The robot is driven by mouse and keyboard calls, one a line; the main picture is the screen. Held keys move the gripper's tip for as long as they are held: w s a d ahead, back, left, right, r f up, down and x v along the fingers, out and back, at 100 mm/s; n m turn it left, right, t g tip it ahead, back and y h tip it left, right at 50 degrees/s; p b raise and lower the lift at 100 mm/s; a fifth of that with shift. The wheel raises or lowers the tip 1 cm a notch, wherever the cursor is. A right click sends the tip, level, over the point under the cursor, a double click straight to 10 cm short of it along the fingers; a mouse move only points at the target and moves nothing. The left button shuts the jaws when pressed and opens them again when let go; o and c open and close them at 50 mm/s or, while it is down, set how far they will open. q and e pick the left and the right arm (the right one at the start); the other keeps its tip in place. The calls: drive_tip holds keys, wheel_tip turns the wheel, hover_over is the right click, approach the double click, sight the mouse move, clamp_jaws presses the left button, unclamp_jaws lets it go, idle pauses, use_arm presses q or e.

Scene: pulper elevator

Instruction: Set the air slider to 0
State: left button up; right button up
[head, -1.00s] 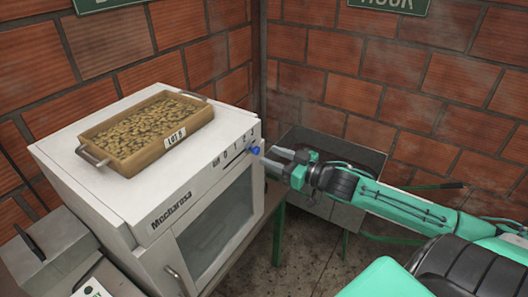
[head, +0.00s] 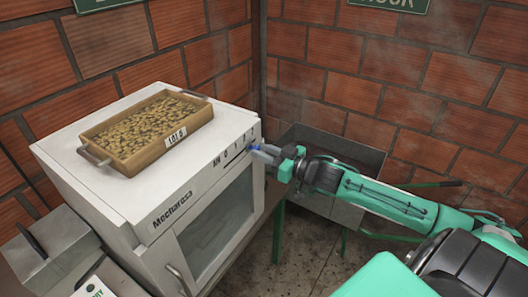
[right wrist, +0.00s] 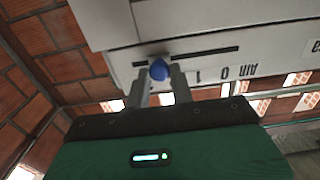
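The air slider is a blue knob (head: 256,148) on the upper front of the white Mecharosa machine (head: 150,205). In the right wrist view the knob (right wrist: 159,70) stands at the left part of a dark horizontal slot (right wrist: 205,56). The upside-down AIR label (right wrist: 245,70), 0 and 1 lie to its right, so the knob is at the high-number end, away from 0. My right gripper (right wrist: 160,85) has one finger on each side of the knob and looks closed on it. It also shows in the head view (head: 266,153). My left gripper is out of view.
A grey metal bin (head: 365,160) on green legs stands behind my right arm. Brick walls close off the back. A grey metal unit (head: 55,245) is at lower left.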

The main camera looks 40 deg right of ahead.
clamp_jaws()
drive_tip(key=p, duration=0.3)
approach(226, 165)
drive_tip(key=x, duration=0.4)
drive_tip(key=shift+w+d, duration=0.15)
drive_tip(key=shift+w, duration=0.2)
drive_tip(key=shift+s+f, duration=0.1)
drive_tip(key=shift+f, duration=0.05)
drive_tip(key=shift+a, duration=0.25)
drive_tip(key=shift+o, duration=2.4)
unclamp_jaws()
drive_tip(key=shift+o, duration=0.6)
drive_tip(key=shift+a, duration=0.1)
